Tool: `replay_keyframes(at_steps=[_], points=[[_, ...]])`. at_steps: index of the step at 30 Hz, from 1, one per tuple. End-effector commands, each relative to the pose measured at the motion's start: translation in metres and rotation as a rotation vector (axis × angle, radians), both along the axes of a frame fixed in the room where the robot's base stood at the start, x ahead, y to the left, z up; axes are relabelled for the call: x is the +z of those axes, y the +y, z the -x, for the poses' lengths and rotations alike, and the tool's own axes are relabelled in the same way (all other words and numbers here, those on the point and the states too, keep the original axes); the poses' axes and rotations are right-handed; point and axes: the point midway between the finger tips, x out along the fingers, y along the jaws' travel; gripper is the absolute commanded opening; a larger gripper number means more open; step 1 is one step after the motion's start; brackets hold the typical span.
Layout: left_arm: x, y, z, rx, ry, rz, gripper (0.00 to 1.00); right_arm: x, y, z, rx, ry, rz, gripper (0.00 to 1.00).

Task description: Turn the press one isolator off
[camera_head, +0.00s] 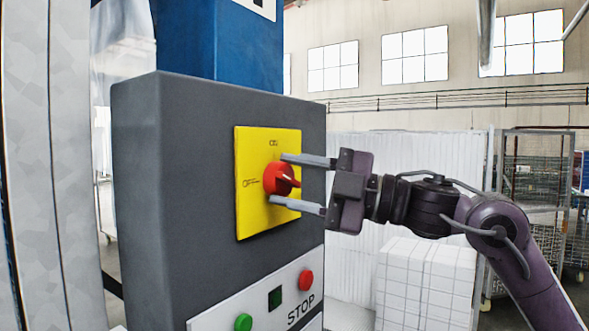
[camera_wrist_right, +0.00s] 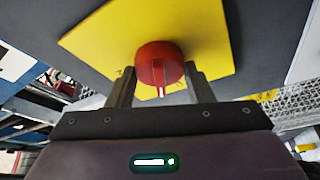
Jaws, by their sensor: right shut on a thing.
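The isolator's red knob (camera_head: 277,179) sits on a yellow plate (camera_head: 254,222) on the dark grey press box. The plate reads ON at its top and OFF at its left. My right gripper (camera_head: 279,178) comes in from the right, one finger above the knob's grip bar and one below it, shut on it. In the head view the bar looks roughly level. In the right wrist view the red knob (camera_wrist_right: 159,62) lies between the fingertips, with a pale mark on its bar. The fingers partly cover the knob. My left gripper is not in view.
Below the isolator, a pale panel carries a green button (camera_head: 243,322), a dark square (camera_head: 275,298) and a red button (camera_head: 306,280) above the word STOP. White stacked blocks (camera_head: 425,280) and wire cages (camera_head: 537,180) stand behind my right arm.

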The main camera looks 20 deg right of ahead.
Motion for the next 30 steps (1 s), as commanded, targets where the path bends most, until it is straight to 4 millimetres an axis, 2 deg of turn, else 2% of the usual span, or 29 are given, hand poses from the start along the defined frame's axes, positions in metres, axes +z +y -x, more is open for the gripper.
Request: replay_keyframes(at_steps=[1, 12, 30], points=[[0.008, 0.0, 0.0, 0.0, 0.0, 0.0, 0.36, 0.005, 0.0, 0.0, -0.001, -0.027, 0.036, 0.24], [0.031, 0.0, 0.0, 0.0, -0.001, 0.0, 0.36, 0.004, 0.0, 0.0, 0.0, -0.193, 0.25, 0.24], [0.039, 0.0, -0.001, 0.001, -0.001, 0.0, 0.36, 0.001, 0.0, 0.0, -0.001, -0.272, 0.35, 0.24]])
